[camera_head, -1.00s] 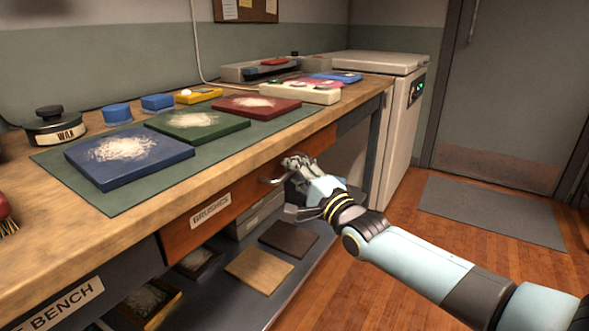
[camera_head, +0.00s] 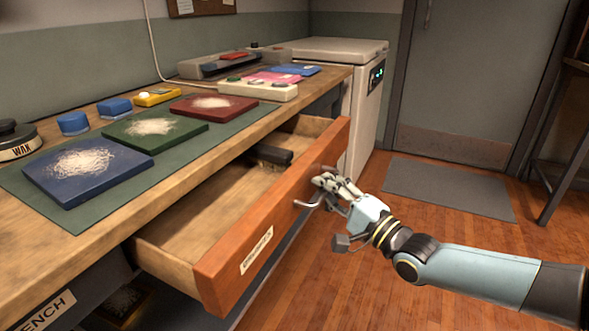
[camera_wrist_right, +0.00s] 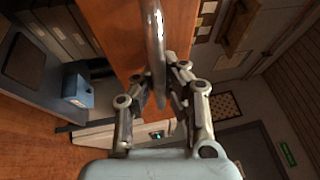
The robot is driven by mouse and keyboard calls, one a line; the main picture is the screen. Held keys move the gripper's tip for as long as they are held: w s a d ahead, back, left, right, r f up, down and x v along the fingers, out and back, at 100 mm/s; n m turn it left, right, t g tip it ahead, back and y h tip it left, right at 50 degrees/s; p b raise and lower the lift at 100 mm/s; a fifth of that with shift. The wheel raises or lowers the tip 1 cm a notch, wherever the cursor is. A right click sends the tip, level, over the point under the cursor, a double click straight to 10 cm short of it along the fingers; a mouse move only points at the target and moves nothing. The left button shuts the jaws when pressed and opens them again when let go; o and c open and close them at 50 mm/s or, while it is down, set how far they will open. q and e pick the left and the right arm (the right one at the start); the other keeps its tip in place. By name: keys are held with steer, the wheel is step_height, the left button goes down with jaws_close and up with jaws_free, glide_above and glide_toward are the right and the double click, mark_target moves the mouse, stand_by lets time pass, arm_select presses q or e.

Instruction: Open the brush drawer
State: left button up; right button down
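The brush drawer (camera_head: 285,215) has an orange-brown wooden front with a BRUSHES label (camera_head: 257,249) and stands pulled well out from under the workbench. Its pale wooden interior shows, with a dark object (camera_head: 271,154) lying toward its far end. My right gripper (camera_head: 328,186) is at the metal drawer handle (camera_head: 308,204) on the front. In the right wrist view the handle (camera_wrist_right: 155,45) runs between the two fingers, which are closed around it. My left gripper is not in view.
The workbench top (camera_head: 60,215) holds a green mat with blue, green and red boards. A wax tin (camera_head: 18,142) stands at the left. A white cabinet (camera_head: 350,85) stands beyond the bench. The wooden floor right of the drawer is open, with a grey mat (camera_head: 450,188).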

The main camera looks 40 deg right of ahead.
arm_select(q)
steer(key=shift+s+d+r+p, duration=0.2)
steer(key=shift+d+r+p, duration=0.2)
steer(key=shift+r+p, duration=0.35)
arm_select(e)
steer(key=s+d, duration=0.3)
steer(key=s, duration=0.4)
steer(key=shift+s+f, duration=0.2)
steer(key=shift+s, duration=0.2)
steer(key=shift+d, duration=0.1)
steer(key=c, duration=1.4)
jaws_free()
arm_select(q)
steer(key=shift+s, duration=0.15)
arm_select(e)
steer(key=s, duration=0.4)
steer(key=s+f, duration=0.1)
steer(key=s, duration=0.2)
steer(key=s+f, duration=0.1)
steer(key=s, duration=0.3)
steer(key=shift+s, duration=0.35)
